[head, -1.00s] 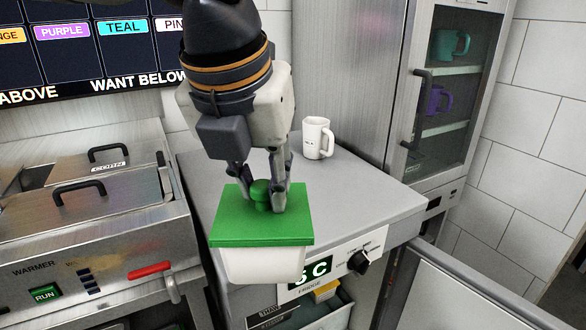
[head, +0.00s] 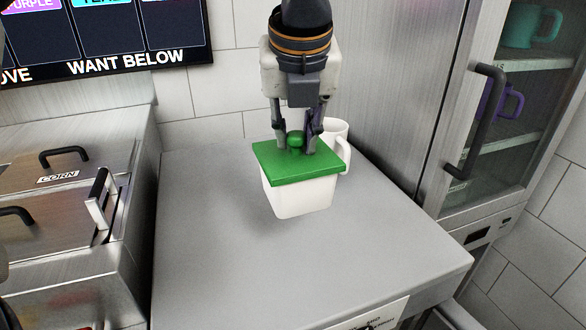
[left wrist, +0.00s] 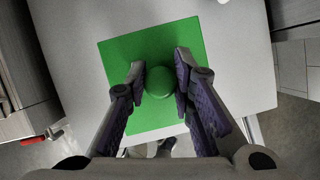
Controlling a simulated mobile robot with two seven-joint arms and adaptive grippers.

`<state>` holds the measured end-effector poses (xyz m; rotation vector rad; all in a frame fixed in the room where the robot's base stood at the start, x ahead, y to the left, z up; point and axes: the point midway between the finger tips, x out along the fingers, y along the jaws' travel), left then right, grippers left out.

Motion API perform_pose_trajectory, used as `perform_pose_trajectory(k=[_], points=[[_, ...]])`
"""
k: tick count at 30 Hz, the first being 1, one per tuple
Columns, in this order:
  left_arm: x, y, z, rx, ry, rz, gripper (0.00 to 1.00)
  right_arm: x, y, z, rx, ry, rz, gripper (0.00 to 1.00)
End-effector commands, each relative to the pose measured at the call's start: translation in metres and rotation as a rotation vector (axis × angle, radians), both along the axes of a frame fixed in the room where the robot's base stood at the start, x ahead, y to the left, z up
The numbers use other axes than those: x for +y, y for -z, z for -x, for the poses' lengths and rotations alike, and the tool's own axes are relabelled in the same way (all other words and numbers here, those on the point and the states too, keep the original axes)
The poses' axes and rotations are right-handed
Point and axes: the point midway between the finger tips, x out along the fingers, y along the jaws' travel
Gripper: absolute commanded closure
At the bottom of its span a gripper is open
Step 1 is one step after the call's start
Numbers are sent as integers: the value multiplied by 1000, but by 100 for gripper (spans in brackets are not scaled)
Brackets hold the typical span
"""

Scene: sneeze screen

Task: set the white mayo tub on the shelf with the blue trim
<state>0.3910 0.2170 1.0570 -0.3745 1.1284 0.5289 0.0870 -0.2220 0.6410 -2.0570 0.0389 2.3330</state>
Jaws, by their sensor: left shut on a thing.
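The white tub (head: 302,198) has a square green lid (head: 305,172) with a round green knob on top. My left gripper (head: 297,143) is shut on the knob and holds the tub upright over the grey counter, seemingly a little above it, with a soft shadow beneath. In the left wrist view the knob (left wrist: 160,82) sits between the two fingers and the lid (left wrist: 125,55) hides the tub. I see no shelf with blue trim. My right gripper is not in view.
A white mug (head: 343,150) stands right behind the tub, partly hidden. The counter (head: 215,265) is clear in front. A glass-door cabinet (head: 510,120) with mugs is at right. A steel warmer (head: 60,210) with handled lids is at left.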

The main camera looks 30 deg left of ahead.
Motion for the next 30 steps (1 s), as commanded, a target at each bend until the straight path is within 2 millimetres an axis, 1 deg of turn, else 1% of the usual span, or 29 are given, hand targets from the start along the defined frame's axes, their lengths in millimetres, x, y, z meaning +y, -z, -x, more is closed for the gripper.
perform_pose_trajectory(k=[1,3,6,11,15,17,25,26,27,28,29,30], points=[[6,15,-6,8,0,2,100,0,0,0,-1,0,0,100],[12,29,-16,6,1,1,100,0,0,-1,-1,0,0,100],[19,42,-26,2,1,1,100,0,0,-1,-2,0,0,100],[26,55,-34,2,2,0,100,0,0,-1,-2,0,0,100],[26,82,-35,4,4,-1,100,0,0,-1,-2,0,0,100],[26,87,-35,2,4,-1,100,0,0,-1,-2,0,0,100],[26,88,-35,0,3,0,100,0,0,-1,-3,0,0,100],[26,89,-35,1,3,0,76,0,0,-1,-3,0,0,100],[26,89,-36,0,3,0,66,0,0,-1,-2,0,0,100],[26,89,-36,1,3,0,60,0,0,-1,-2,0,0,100],[26,89,-35,1,3,0,58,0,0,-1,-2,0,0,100],[26,89,-35,1,3,0,58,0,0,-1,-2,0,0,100]])
